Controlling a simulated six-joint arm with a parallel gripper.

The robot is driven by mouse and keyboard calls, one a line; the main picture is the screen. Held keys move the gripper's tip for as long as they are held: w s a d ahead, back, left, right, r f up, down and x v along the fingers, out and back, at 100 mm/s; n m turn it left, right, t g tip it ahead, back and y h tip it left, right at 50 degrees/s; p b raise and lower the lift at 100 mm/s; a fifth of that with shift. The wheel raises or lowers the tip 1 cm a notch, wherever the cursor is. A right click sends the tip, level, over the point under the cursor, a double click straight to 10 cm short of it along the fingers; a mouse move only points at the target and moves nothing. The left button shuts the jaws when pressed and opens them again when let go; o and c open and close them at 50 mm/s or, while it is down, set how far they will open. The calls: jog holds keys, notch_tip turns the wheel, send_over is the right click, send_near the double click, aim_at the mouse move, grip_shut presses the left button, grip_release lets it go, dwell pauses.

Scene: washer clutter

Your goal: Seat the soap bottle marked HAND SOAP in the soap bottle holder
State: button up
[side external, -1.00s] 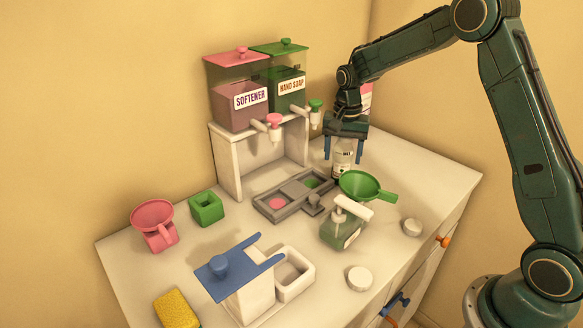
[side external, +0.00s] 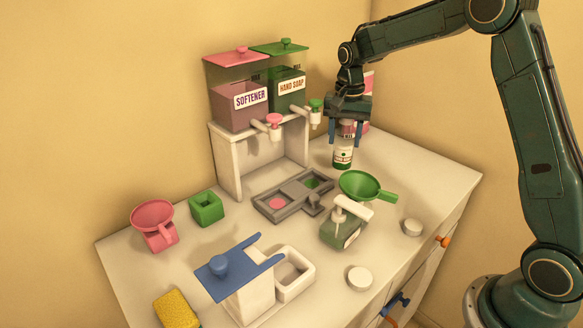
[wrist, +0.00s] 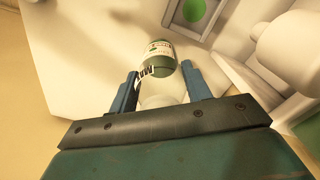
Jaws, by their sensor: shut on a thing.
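My gripper (side external: 346,135) is shut on a small bottle (side external: 343,158) with a pale label and a green band, above the back right of the counter. It also shows in the wrist view (wrist: 160,55) between the blue fingers; I cannot read its label. A green container (side external: 286,93) marked HAND SOAP sits on a white stand (side external: 228,160), beside a pink one marked SOFTENER (side external: 238,106). A white open box (side external: 310,268) lies at the front; I cannot tell which thing is the soap bottle holder.
A grey tray (side external: 268,212) with pink and green discs lies before the stand. A green funnel (side external: 360,183) is close to the held bottle. A pink funnel (side external: 152,215), green cube (side external: 206,207), blue-topped block (side external: 245,295), yellow sponge (side external: 175,308) and white discs (side external: 360,278) crowd the counter.

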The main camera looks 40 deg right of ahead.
notch_tip(320, 180, up, 15)
dwell(0.4)
jog(key=shift+r, duration=0.15)
dwell(0.5)
jog(key=shift+r, duration=2.3)
jog(key=s+a+r+n, duration=0.1)
jog(key=s+a+n, duration=0.1)
jog(key=a, duration=0.8)
jog(key=s+a+n, duration=0.3)
jog(key=a, duration=0.7)
jog(key=s+a+n, duration=0.4)
jog(key=s+a, duration=0.5)
jog(key=a, duration=0.3)
notch_tip(320, 180, down, 5)
jog(key=shift+d+f, duration=0.1)
notch_tip(320, 180, down, 16)
